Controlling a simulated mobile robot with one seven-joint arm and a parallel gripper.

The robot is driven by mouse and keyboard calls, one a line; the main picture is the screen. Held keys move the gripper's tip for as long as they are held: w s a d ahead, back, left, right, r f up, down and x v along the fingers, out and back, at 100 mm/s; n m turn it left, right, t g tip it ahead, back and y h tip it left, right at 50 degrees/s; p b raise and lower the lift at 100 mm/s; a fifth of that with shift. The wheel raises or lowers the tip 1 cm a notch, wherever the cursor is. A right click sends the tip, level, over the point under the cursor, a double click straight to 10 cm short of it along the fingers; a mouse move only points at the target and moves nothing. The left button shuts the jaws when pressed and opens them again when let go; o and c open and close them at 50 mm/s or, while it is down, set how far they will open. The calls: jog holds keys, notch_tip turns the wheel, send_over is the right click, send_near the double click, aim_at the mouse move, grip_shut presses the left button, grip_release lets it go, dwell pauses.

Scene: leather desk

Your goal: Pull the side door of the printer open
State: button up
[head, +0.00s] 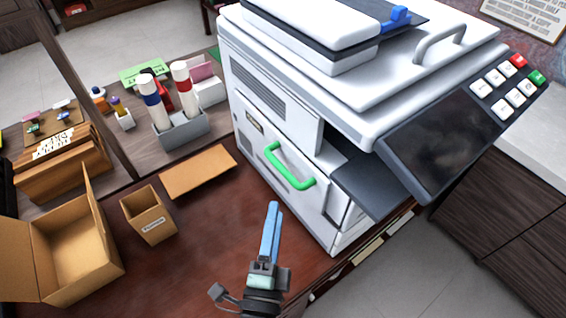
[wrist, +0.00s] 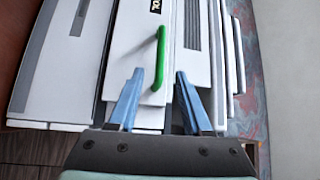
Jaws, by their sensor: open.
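The white printer (head: 350,110) stands on the leather-topped desk. Its side door (head: 262,150) faces left and looks shut. A green bar handle (head: 289,167) is fixed to the door. In the wrist view the door (wrist: 132,45) fills the middle, and the green handle (wrist: 160,58) stands ahead of my fingertips. My gripper (head: 272,222) is in front of the door, below the handle in the head view. In the wrist view my gripper (wrist: 160,75) has its two blue fingers apart, with the handle's near end between the tips. I cannot tell how deep the handle sits between them.
An open cardboard box (head: 65,255), a small brown bin (head: 148,215) and a flat cardboard sheet (head: 199,171) lie left of the printer. A grey holder (head: 182,130) with tubes stands behind. The printer's control panel (head: 450,135) juts out at right.

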aim_at(283, 168)
jog(key=w, duration=0.3)
jog(key=w+d+r+p, duration=0.1)
jog(key=w, duration=0.7)
jog(key=shift+d+r, duration=0.25)
jog(key=shift+d, duration=0.05)
jog(key=shift+s, duration=0.1)
grip_shut()
dwell(0.8)
